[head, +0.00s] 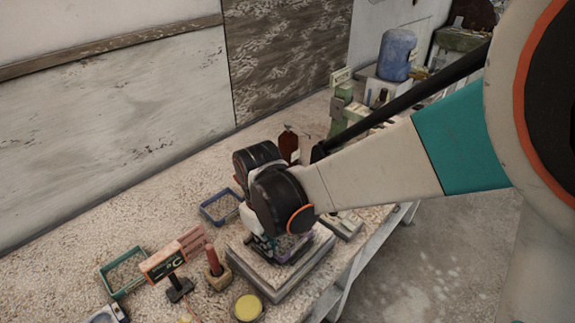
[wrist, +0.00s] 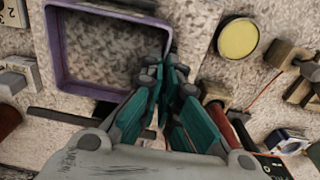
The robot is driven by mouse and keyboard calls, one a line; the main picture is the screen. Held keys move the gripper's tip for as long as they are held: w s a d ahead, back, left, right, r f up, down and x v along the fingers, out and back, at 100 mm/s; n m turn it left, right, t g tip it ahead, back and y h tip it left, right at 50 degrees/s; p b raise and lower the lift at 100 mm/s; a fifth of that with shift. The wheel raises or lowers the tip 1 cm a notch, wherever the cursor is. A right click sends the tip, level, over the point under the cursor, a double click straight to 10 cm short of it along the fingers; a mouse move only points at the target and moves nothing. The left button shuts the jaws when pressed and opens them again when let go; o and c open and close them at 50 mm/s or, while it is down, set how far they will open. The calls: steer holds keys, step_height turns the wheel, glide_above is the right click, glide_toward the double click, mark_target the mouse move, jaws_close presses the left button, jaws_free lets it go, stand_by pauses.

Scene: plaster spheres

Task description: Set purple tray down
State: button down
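The purple tray (wrist: 58,50) is a shallow rectangular frame with rounded corners, large at the left of the wrist view. My gripper (wrist: 168,72) has its teal fingers close together at the tray's right wall, with the wall between the fingertips. In the head view my gripper (head: 276,246) points down over a pale square slab (head: 275,285) on the bench. There the tray is mostly hidden by my gripper. I cannot tell whether its underside touches a surface.
On the speckled bench (head: 70,245) stand a blue tray (head: 209,215), a green tray (head: 122,285), a red-handled tool (head: 213,262) and a round yellow-topped dish (head: 248,307). A brown bottle (head: 289,144) stands behind my gripper. The bench's front edge is close at right. Its left stretch is clear.

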steer(key=shift+f+b, duration=0.35)
steer(key=shift+f, duration=0.15)
steer(key=c, duration=1.7)
jaws_free()
steer(key=shift+r, duration=0.2)
steer(key=shift+s+r+p, duration=0.1)
steer(key=shift+r+p, duration=1.4)
steer(key=shift+r, duration=0.4)
